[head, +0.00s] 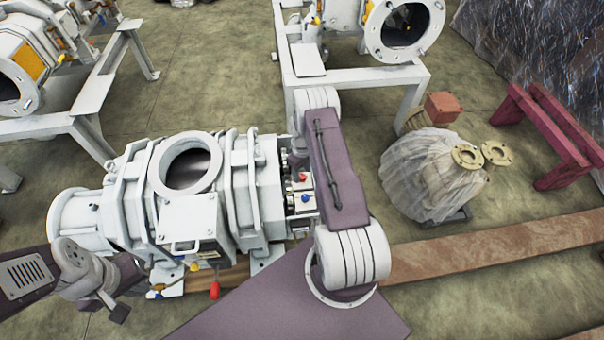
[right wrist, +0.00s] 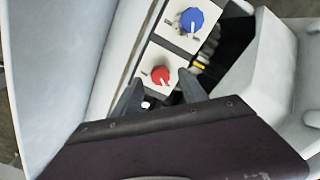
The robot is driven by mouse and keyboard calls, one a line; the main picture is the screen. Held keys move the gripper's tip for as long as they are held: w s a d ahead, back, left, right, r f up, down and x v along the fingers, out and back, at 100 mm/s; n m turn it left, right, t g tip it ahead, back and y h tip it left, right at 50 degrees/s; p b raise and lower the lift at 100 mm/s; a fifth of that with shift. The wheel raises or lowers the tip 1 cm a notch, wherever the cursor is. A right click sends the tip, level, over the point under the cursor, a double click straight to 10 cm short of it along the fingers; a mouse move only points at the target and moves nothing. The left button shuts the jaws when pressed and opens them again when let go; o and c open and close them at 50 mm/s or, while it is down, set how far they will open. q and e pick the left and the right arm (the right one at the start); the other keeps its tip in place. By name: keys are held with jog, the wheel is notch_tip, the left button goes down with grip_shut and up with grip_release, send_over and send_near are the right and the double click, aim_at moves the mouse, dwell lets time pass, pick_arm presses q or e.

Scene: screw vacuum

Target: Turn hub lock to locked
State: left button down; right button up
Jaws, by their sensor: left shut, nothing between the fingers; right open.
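A small pale control panel (right wrist: 177,46) is mounted on the right end of the white vacuum pump (head: 190,215). It carries a blue knob (right wrist: 192,20) and a red knob (right wrist: 160,76), both with white marks. No readable label shows which is the hub lock. In the head view the red knob (head: 302,177) and blue knob (head: 305,198) sit beside my right arm. My right gripper (right wrist: 161,95) is open, its fingertips near the red knob; contact cannot be told. My left gripper (head: 112,307) is shut and empty at the lower left, in front of the pump.
A red-handled valve (head: 214,289) hangs at the pump's front. A wrapped machine (head: 430,175) stands to the right, with a rusty beam (head: 490,247) on the floor. White frames with other pumps (head: 350,85) stand behind. Open floor lies between them.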

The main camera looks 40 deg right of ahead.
aim_at(302, 176)
notch_tip(302, 176, up, 7)
jog(key=p, duration=0.2)
jog(key=shift+r, duration=0.15)
jog(key=w+a+r+n+t, duration=0.2)
jog(key=w+a+r, duration=0.2)
jog(key=w+r, duration=0.3)
jog(key=s+a+r, duration=0.5)
jog(key=a+r, duration=0.6)
jog(key=r, duration=0.2)
jog(key=s+a+f+m, duration=0.1)
jog(key=s+a+m, duration=0.15)
jog(key=s, duration=0.75)
jog(key=s+a+m, duration=0.2)
jog(key=s+a, duration=0.1)
jog(key=s, duration=0.6)
notch_tip(302, 176, up, 22)
jog(key=p, duration=2.2)
jog(key=shift+w+d+g, duration=0.15)
jog(key=shift+w+g, duration=0.1)
jog(key=shift+g, duration=0.15)
